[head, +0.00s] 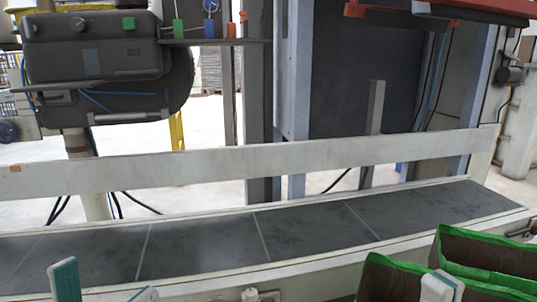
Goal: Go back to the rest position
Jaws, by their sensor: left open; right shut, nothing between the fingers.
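My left gripper (106,284) shows at the bottom left, in front of the conveyor's near edge. Its two teal and white fingertips stand well apart, with nothing between them. My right gripper (438,286) shows at the bottom right as white and teal fingertips close together, in front of the green-edged containers. Nothing is seen held in it. The rest of both grippers is cut off by the lower edge of the head view.
A dark grey conveyor belt (200,244) crosses the view, empty where seen, with a pale rail (250,162) behind it. Two green-edged brown containers (490,250) stand at lower right. A dark machine (95,60) hangs upper left; a grey column (295,80) stands behind the rail.

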